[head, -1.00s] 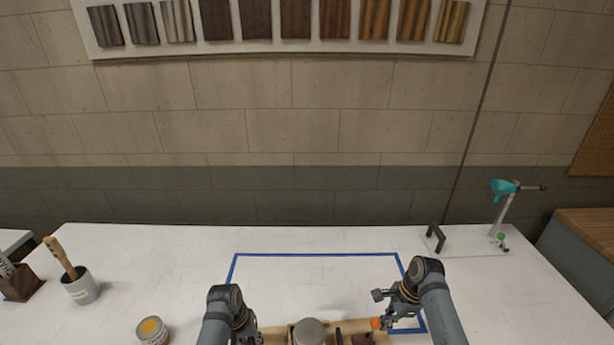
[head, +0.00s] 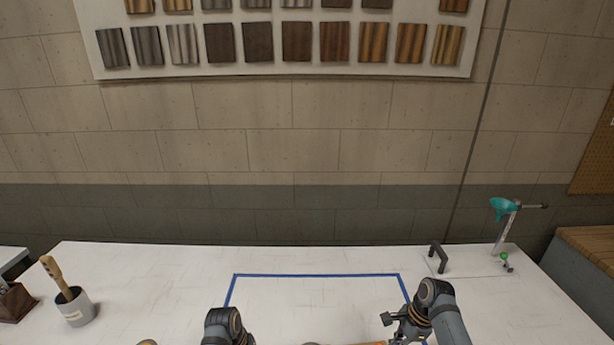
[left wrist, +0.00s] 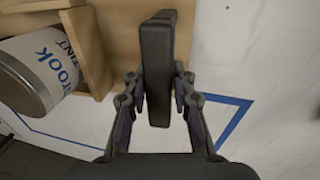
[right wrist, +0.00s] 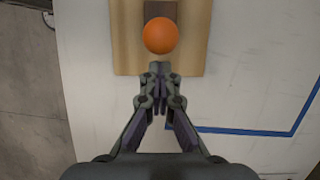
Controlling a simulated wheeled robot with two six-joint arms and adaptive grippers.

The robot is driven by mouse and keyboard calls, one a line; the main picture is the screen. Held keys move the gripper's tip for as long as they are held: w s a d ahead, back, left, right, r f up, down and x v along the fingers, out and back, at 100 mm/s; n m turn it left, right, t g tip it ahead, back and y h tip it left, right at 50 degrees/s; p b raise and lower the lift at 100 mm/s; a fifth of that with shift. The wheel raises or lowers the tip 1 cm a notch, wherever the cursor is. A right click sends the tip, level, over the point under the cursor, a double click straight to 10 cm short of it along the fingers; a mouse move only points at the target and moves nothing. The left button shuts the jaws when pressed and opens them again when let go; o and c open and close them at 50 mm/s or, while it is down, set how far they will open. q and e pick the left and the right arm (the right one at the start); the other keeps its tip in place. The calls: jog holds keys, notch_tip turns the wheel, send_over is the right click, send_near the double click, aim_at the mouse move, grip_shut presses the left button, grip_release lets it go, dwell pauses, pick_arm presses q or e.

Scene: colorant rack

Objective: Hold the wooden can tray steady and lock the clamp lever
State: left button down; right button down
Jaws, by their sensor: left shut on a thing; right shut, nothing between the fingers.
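The wooden can tray (left wrist: 118,22) fills the upper left of the left wrist view, with a labelled metal can (left wrist: 38,70) in it. My left gripper (left wrist: 158,92) is shut on a thick dark handle (left wrist: 156,45) at the tray's side. In the right wrist view, the tray's end (right wrist: 128,48) shows a dark brown block (right wrist: 190,12) and the clamp lever's orange ball knob (right wrist: 161,36). My right gripper (right wrist: 161,72) is shut and empty, its tips just short of the knob. The lever's shaft is hidden below the knob. The head view shows only a sliver of tray.
Blue tape (head: 315,275) outlines an area on the white table (head: 150,275), clear beyond the tray. A brush pot (head: 75,308) stands far left. A black handle-like fixture (head: 438,258) and a stand with a teal top (head: 507,228) are at the back right.

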jog(key=shift+w+d+f, duration=0.1)
jog(key=shift+d+f, duration=0.05)
jog(key=shift+d, duration=0.85)
jog(key=shift+d, duration=0.1)
jog(key=shift+w+d+f, duration=0.1)
jog(key=shift+d+f, duration=0.05)
jog(key=shift+d, duration=0.75)
jog(key=c, duration=1.6)
grip_release()
